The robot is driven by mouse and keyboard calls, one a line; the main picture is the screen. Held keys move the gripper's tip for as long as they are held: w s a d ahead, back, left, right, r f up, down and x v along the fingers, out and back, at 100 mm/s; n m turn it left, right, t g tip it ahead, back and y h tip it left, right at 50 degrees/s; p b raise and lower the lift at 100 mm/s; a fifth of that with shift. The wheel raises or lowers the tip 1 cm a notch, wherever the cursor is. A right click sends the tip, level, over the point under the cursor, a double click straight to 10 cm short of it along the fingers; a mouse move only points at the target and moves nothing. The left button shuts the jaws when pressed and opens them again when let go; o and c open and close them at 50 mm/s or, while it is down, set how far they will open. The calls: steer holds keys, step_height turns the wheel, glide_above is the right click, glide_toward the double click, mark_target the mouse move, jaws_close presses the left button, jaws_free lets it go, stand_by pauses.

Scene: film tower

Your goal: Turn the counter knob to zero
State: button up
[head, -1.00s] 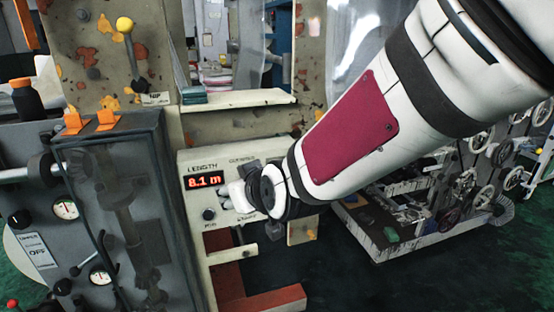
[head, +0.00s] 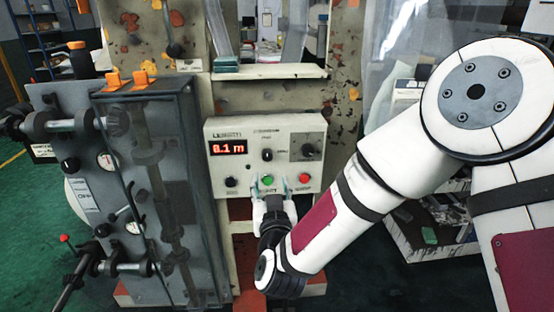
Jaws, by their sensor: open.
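The cream control panel (head: 222,162) faces me in the middle of the head view. Its red display (head: 229,147) reads 8.1 m under the word LENGTH. The counter knob (head: 267,155) is a small black knob right of the display, under blurred lettering. My gripper (head: 270,185) is open and empty just below that knob. Its two fingertips point up at the panel, one on each side of the green button (head: 267,181) in the picture. I cannot tell whether they touch the panel. The knob itself is fully visible, and the gripper is apart from it.
A larger black knob (head: 309,149) is at the panel's right, above a red button (head: 304,178). Another black knob (head: 231,182) is below the display. A shelf (head: 270,73) juts out above the panel. A clear-covered machine cabinet (head: 150,200) stands close on the left.

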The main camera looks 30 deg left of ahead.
mark_target(267, 157)
steer(key=x, duration=1.2)
steer(key=shift+w+a, duration=0.25)
jaws_close()
